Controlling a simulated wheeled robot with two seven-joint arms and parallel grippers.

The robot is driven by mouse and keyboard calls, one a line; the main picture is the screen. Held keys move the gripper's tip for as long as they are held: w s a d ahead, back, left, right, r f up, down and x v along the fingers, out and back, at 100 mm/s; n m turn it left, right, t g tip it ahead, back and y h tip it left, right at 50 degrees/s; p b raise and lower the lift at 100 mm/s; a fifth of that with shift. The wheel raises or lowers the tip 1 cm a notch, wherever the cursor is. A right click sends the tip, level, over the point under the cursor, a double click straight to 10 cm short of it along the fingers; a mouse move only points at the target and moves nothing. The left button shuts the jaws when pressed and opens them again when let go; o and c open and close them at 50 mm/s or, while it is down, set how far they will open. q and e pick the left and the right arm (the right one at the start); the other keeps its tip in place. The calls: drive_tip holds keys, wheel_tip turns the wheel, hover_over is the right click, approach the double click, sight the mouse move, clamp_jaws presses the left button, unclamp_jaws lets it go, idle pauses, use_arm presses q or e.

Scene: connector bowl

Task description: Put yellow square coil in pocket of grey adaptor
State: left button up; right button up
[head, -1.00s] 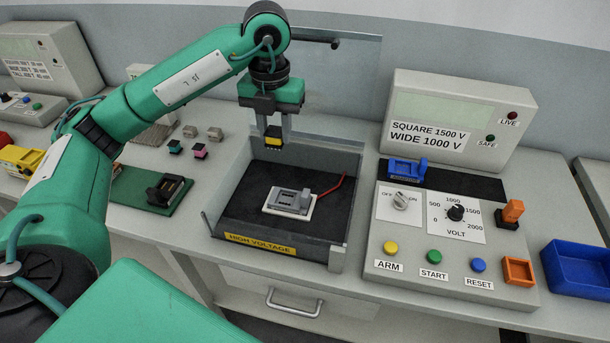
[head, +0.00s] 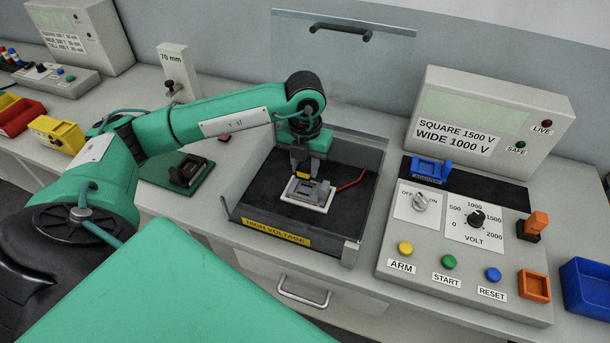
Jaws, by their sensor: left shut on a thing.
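My left gripper (head: 305,170) points down and is shut on the yellow square coil (head: 303,175), of which a small yellow part shows between the fingers. The grey adaptor (head: 318,193) sits on a white base (head: 308,203) inside the black-floored high voltage tray. The coil is at the back left part of the adaptor, low over it. I cannot tell whether it touches the adaptor or sits in a pocket, as the fingers hide part of it. My right gripper is not in view.
The tray (head: 270,232) has low walls and a clear raised lid (head: 340,70) behind. A red lead (head: 352,181) lies right of the adaptor. A control box (head: 460,250) stands right, a green board (head: 163,175) with a black socket left.

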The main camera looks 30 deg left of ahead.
sight(305, 179)
use_arm(q)
drive_tip(key=shift+f, duration=0.6)
wheel_tip(305, 179, down, 3)
drive_tip(key=shift+f+p, duration=0.2)
drive_tip(key=shift+p, duration=0.15)
drive_tip(key=shift+f, duration=0.2)
drive_tip(key=o, duration=1)
drive_tip(key=shift+f, duration=0.1)
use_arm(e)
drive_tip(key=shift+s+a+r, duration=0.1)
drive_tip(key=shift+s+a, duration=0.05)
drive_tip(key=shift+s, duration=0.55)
